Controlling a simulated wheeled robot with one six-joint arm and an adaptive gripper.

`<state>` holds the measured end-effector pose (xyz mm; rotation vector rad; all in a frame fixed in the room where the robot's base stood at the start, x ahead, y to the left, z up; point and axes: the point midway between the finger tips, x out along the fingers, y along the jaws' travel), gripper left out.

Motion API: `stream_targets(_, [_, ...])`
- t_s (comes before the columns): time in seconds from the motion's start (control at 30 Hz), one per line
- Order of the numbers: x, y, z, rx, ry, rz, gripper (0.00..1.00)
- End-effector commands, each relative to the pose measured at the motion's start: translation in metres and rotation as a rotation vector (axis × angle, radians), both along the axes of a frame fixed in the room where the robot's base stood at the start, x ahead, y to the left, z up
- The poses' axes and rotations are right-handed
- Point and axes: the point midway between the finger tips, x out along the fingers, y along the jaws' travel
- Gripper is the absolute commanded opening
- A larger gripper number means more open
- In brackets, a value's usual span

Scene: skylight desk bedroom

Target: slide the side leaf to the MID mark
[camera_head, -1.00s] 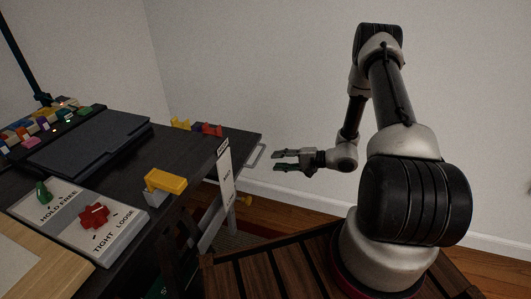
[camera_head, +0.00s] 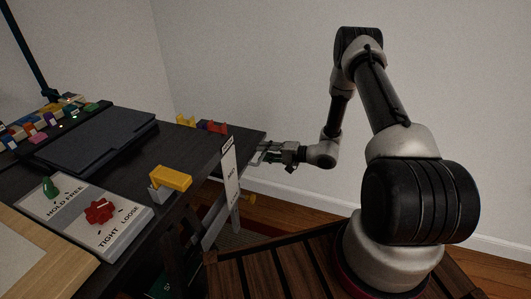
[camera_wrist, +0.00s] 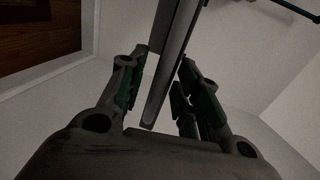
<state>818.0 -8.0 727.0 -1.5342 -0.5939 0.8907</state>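The dark side leaf (camera_head: 207,152) is at the right end of the desk, with a pale metal handle at its far right edge. A white upright scale strip (camera_head: 230,175) stands at its front edge; I cannot read its marks. My gripper (camera_head: 266,153) is at the handle and overlaps it in the head view, so most of the handle is hidden. In the wrist view, a grey bar (camera_wrist: 166,75), seemingly the handle, runs between the green-padded fingers of my gripper (camera_wrist: 163,58). Gaps show on both sides of the bar, so the fingers look open around it.
A yellow clamp-like piece (camera_head: 171,178) is on the front edge. A red piece (camera_head: 217,127) and a yellow one (camera_head: 186,120) sit at the back. A marked panel (camera_head: 83,215) holds a red knob (camera_head: 99,212) and a green lever (camera_head: 49,187). The wall is behind.

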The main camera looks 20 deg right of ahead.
Motion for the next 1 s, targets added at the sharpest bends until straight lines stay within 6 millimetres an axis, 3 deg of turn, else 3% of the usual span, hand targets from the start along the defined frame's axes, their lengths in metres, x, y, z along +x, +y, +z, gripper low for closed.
stream_targets(0.1, [0.000,0.000,0.000,0.000,0.000,0.000,0.33])
stream_targets(0.3, [0.000,0.000,0.000,0.000,0.000,0.000,0.00])
stream_targets(0.57, [0.000,-0.001,0.003,0.000,0.000,0.000,0.00])
stream_targets(1.0, [0.000,-0.001,0.097,0.000,-0.004,0.000,0.00])
